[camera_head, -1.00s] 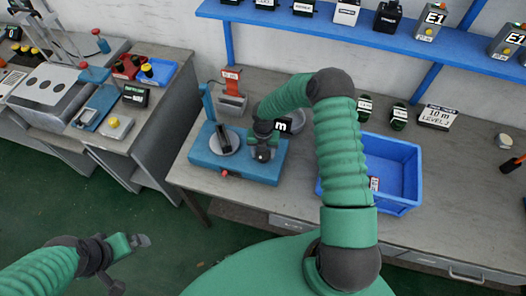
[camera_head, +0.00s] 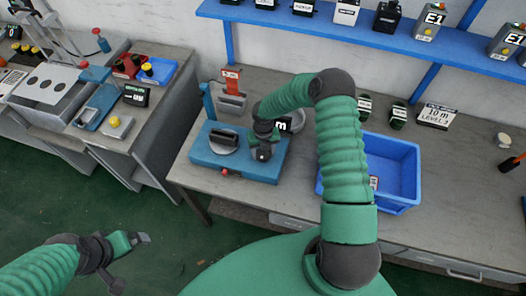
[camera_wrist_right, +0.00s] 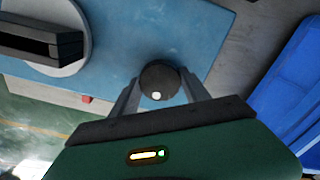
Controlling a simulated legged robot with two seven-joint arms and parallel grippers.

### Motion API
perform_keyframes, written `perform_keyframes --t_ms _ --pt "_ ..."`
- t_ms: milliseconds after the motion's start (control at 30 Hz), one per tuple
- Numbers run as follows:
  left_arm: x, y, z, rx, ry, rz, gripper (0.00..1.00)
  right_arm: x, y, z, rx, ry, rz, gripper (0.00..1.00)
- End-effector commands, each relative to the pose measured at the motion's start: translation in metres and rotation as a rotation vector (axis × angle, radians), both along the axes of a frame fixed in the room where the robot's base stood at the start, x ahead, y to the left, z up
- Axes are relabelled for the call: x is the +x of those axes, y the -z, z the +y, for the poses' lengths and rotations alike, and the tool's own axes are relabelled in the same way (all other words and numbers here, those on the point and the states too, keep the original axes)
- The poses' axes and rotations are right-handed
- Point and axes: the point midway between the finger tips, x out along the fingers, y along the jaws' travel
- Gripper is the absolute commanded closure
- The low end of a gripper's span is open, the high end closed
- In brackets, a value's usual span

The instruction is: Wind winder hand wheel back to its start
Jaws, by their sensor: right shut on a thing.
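The winder is a blue base (camera_head: 205,158) on the bench, with a pale round disc carrying a dark slotted block (camera_head: 224,137) on its left part. The block and disc also show at the upper left of the right wrist view (camera_wrist_right: 45,42). My right gripper (camera_head: 263,152) is over the right part of the base. The rest of the hand wheel is hidden under the knob and gripper. My left gripper (camera_head: 138,240) is over the floor, away from the bench.
A blue bin (camera_head: 400,190) stands right of my right arm. A blue shelf (camera_head: 330,25) with several devices runs above. Another bench (camera_head: 120,150) with equipment is at left.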

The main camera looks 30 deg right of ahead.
Motion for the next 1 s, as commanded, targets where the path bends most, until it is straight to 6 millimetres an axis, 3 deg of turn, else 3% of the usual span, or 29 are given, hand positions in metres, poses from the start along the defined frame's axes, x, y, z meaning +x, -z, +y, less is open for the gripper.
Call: perform_keyframes --t_ms 100,133,300,667,767,1000 --pt "0.000 0.000 0.000 0.000 0.000 0.000 0.01 0.004 -0.002 -0.002 -0.003 -0.001 -0.009 0.86" --pt "0.000 0.000 0.000 0.000 0.000 0.000 0.01 0.004 -0.002 -0.002 -0.003 -0.001 -0.009 0.45" --pt "0.000 0.000 0.000 0.000 0.000 0.000 0.01 0.002 -0.001 -0.001 -0.002 -0.001 -0.006 0.24" --pt "0.000 0.001 0.000 0.000 0.000 0.000 0.01 0.001 -0.006 0.000 -0.001 0.001 -0.002 0.24" --pt "0.000 0.004 0.000 0.000 0.000 0.000 0.01 0.002 -0.022 -0.001 -0.002 0.001 -0.005 0.24" --pt "0.000 0.011 0.000 0.000 0.000 0.000 0.01 0.002 -0.091 -0.002 -0.003 0.001 -0.006 0.24"
